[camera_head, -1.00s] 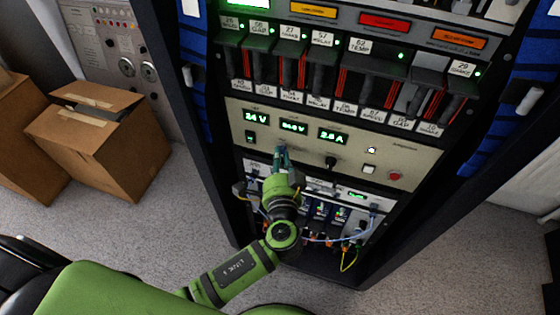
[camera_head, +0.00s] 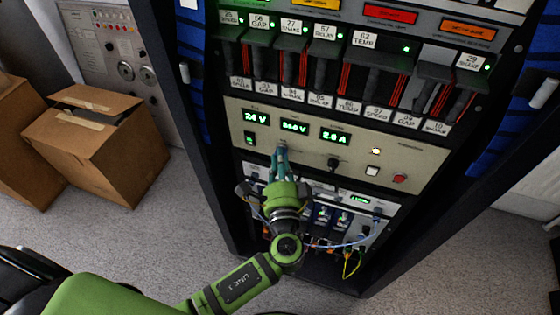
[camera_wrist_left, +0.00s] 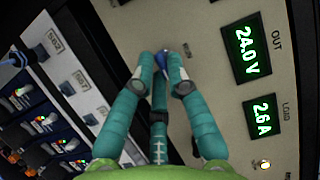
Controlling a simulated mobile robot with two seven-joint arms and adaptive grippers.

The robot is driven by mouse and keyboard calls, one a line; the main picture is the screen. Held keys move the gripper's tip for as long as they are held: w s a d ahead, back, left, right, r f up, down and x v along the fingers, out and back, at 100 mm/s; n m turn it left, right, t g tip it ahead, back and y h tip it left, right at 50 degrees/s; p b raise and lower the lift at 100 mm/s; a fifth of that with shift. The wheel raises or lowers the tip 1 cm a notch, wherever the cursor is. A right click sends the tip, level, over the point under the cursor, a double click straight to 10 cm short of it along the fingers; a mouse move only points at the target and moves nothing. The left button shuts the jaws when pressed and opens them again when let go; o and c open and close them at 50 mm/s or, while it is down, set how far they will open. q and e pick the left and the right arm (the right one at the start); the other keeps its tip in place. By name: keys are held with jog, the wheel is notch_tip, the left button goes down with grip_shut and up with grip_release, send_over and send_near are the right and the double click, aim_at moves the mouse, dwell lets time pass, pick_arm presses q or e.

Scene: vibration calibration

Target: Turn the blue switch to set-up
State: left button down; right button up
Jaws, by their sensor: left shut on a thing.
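The blue switch (camera_wrist_left: 161,59) sits on the beige panel (camera_head: 415,160), mostly hidden between the teal fingertips. Only a small blue part of it shows in the wrist view, so I cannot read its setting. My left gripper (camera_head: 281,152) reaches the panel below the middle green display. It is shut on the blue switch, as the wrist view also shows the fingertips (camera_wrist_left: 163,62) gathered around it. My right gripper is not in view.
Green displays (camera_head: 295,128) glow above the gripper. A black knob (camera_head: 333,164), a white button (camera_head: 372,170) and a red button (camera_head: 400,178) lie to its right. Cables (camera_head: 350,262) hang below. Cardboard boxes (camera_head: 105,150) stand on the floor at left.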

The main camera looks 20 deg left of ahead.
pick_arm(q)
jog(key=c, duration=1.2)
grip_release()
jog(key=shift+d, duration=0.1)
jog(key=shift+s, duration=0.1)
jog(key=v, duration=1.1)
jog(key=shift+s+d, duration=0.1)
jog(key=shift+s, duration=0.25)
